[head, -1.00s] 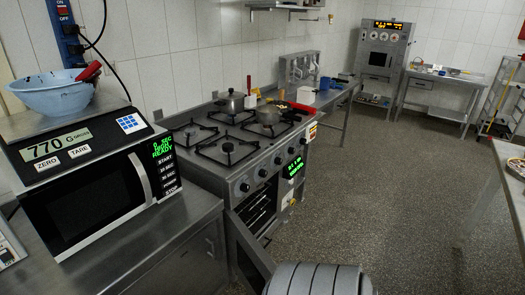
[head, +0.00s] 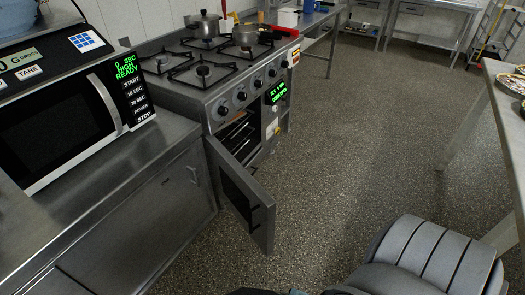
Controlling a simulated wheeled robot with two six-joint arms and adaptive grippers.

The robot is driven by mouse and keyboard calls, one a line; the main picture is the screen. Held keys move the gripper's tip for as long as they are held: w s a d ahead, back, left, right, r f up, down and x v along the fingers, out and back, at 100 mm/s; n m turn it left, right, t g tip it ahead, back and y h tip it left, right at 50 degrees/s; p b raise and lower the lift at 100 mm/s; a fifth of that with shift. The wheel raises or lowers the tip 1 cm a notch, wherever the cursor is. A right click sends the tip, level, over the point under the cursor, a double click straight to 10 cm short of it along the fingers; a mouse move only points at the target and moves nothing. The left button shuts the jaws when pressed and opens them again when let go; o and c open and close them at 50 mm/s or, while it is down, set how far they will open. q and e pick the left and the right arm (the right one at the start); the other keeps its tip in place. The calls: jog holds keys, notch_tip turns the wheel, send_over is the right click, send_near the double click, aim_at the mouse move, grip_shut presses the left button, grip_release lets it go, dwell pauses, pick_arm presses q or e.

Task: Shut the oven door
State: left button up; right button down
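The oven door (head: 246,210) stands open and swung out from the front of the stove. Its left edge meets the oven at the cabinet side, and its free edge points toward the lower right. A dark window panel and a dark handle show on it. The oven (head: 224,106) has a row of black knobs and a green lit display (head: 276,93). Wire racks show in the dark oven opening (head: 238,136). Neither gripper shows clearly. A grey ribbed part of my own body is at the lower right, apart from the door in the picture.
A microwave (head: 65,125) stands on a steel cabinet (head: 150,200) left of the oven. Pots (head: 204,25) stand on the stove top. A table (head: 505,95) is at the right edge. The speckled floor (head: 345,150) in front of the oven is clear.

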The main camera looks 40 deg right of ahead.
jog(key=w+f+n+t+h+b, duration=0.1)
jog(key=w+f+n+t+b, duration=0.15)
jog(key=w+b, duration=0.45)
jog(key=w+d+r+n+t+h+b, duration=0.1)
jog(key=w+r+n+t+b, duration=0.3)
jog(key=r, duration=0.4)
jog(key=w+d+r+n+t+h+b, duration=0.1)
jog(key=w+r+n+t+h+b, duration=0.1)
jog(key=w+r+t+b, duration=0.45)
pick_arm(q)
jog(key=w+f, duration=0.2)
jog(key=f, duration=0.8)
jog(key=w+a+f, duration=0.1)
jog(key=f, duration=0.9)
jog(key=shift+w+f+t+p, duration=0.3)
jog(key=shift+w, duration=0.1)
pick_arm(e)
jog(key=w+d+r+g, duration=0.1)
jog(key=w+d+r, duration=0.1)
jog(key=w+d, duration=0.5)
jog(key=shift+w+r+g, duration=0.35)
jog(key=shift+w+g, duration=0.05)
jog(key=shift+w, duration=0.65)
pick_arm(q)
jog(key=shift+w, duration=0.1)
